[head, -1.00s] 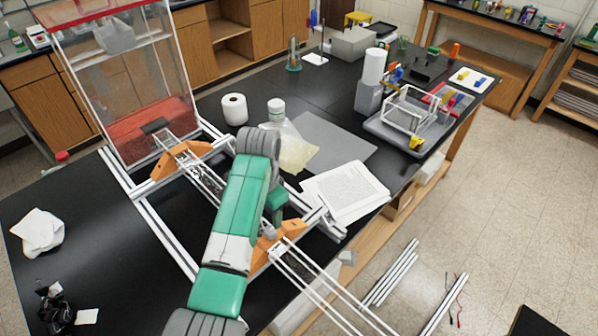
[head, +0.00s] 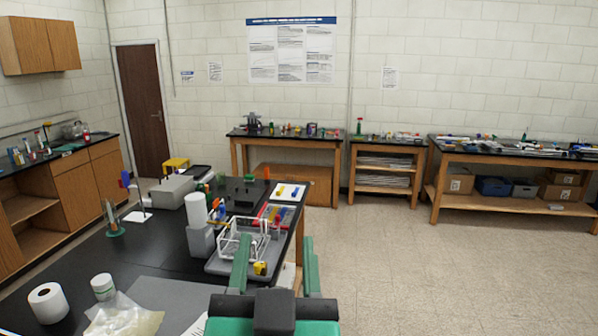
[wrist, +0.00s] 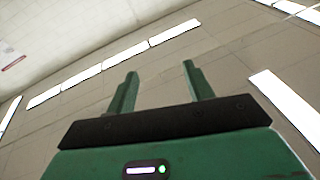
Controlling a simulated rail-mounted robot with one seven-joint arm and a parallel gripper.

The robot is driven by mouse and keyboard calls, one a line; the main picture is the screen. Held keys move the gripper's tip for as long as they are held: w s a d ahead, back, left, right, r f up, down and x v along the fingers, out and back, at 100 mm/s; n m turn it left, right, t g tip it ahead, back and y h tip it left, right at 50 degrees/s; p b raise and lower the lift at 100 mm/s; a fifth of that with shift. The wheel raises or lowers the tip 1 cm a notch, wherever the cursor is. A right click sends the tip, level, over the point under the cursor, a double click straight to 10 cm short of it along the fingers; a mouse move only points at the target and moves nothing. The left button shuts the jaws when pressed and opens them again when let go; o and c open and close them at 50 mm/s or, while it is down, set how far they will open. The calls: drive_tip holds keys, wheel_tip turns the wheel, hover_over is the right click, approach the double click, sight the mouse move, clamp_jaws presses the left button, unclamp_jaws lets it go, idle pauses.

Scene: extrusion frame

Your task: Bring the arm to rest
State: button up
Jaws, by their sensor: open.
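My gripper (head: 275,264) shows at the bottom middle of the head view, with two green fingers standing apart on a dark bar. In the wrist view my gripper (wrist: 158,80) is open, with nothing between its fingers. Behind the fingers the wrist view shows only ceiling, bright light strips and a bit of wall, so the gripper points upward. In the head view the fingers overlap the near right edge of the black bench (head: 150,255) and the floor beyond. Most of the arm is out of view.
A wire rack (head: 238,240) on a grey tray lies just behind the left finger in the picture. The floor (head: 400,265) to the right is clear.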

drive_tip(key=s+d+r+n+t, duration=0.1)
drive_tip(key=s+r+t, duration=0.15)
drive_tip(key=s, duration=0.35)
drive_tip(key=s+d+r+t, duration=0.1)
drive_tip(key=s+d+r, duration=0.1)
drive_tip(key=s+r, duration=0.25)
wheel_tip(320, 180, up, 12)
drive_tip(key=p, duration=1.2)
drive_tip(key=shift+s+a+r+p, duration=0.15)
drive_tip(key=shift+a+r+p, duration=0.05)
drive_tip(key=shift+a+p, duration=0.2)
